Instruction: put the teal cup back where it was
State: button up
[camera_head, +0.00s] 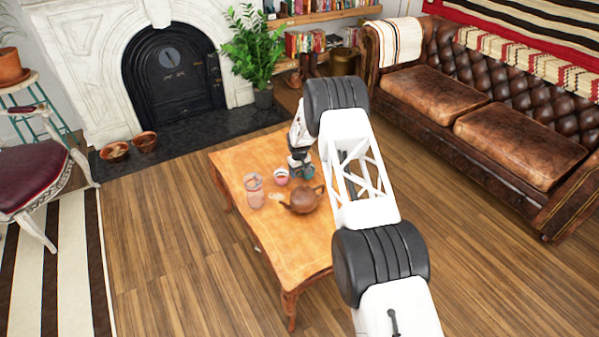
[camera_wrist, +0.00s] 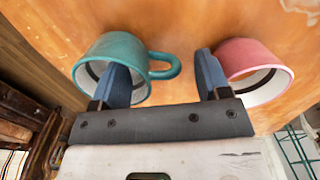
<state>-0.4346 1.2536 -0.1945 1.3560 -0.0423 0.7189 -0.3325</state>
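The teal cup (camera_wrist: 120,50) is at the left in the wrist view, its opening toward the camera and its handle pointing right. It also shows partly behind my arm in the head view (camera_head: 308,171), on the wooden table (camera_head: 290,258). My gripper (camera_wrist: 163,70) is open, its fingers wide apart. The left finger overlaps the cup's mouth and seems to reach into it; the cup's near wall and handle lie between the fingers. I cannot tell whether the finger touches the wall. The right finger is close beside a pink cup (camera_wrist: 245,55).
The pink cup also shows in the head view (camera_head: 281,178). A brown teapot (camera_head: 302,201) and a clear glass jar (camera_head: 254,190) stand nearby. The front of the table is mostly clear. A leather sofa (camera_head: 430,92) is at the right, a fireplace (camera_head: 105,30) behind.

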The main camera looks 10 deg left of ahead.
jog(key=shift+r, duration=0.2)
notch_tip(320, 180, up, 12)
jog(key=shift+a, duration=0.15)
dwell(1.0)
jog(key=shift+s+f, duration=0.1)
dwell(0.7)
